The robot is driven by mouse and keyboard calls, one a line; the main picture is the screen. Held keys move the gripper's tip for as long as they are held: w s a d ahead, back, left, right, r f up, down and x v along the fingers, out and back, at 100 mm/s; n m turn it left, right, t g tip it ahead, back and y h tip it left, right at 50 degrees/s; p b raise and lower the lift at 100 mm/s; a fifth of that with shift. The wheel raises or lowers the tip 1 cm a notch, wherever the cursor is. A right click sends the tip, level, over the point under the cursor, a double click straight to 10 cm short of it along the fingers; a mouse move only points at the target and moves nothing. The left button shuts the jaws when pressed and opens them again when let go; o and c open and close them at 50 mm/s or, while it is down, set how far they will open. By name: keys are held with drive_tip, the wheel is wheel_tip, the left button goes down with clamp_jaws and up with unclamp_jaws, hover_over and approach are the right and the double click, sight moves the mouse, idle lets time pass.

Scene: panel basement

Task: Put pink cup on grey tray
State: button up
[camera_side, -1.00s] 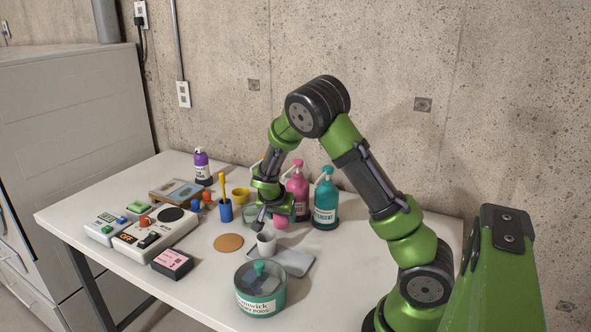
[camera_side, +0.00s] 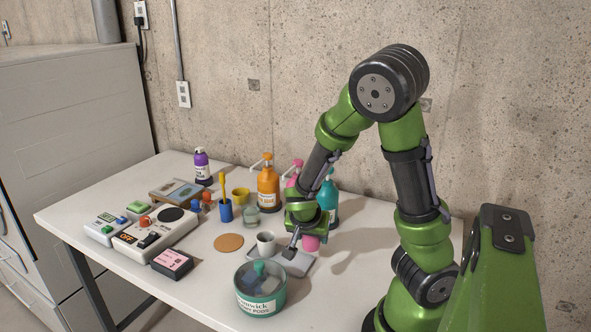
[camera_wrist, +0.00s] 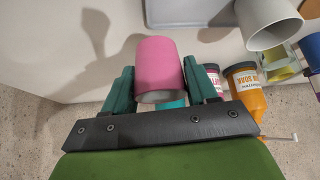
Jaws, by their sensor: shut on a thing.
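The pink cup (camera_side: 311,243) is between the fingers of my gripper (camera_side: 301,240), at the far right end of the grey tray. In the wrist view the pink cup (camera_wrist: 160,66) sits between the two dark green fingers of my gripper (camera_wrist: 161,88), which are shut on its sides. Its rim faces back toward the gripper. The grey tray (camera_side: 298,266) lies flat on the table, partly hidden by the gripper. I cannot tell whether the cup's base touches the tray or hangs above it.
A white cup (camera_side: 266,244) stands at the tray's left end. Orange (camera_side: 268,187), pink and teal (camera_side: 328,199) pump bottles stand behind. A cork coaster (camera_side: 229,243) and blue cup (camera_side: 225,211) are left. The table's right side is clear.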

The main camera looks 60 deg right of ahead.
drive_tip(key=shift+s+a, duration=0.3)
drive_tip(key=shift+s, duration=0.1)
drive_tip(key=w+n+t, duration=0.2)
drive_tip(key=w+n, duration=0.1)
drive_tip(key=w+d+n+y, duration=0.1)
drive_tip(key=shift+w+r+n+t, duration=0.25)
drive_tip(key=shift+r+n+t, duration=0.05)
drive_tip(key=shift+r+t, duration=0.1)
drive_tip(key=w+a+r+n+t+y, duration=0.2)
drive_tip(key=w+n+t+y, duration=0.3)
drive_tip(key=n, duration=0.6)
drive_tip(key=s+f+n+g+y, duration=0.1)
drive_tip(key=n, duration=0.1)
drive_tip(key=s+n+g+y, duration=0.1)
drive_tip(key=s+n, duration=0.1)
drive_tip(key=s+a+f+n+g+y, duration=0.1)
drive_tip(key=s+n+y, duration=0.1)
drive_tip(key=n, duration=0.1)
drive_tip(key=shift+f+g, duration=0.35)
drive_tip(key=shift+g, duration=0.05)
drive_tip(key=shift+f, duration=2.15)
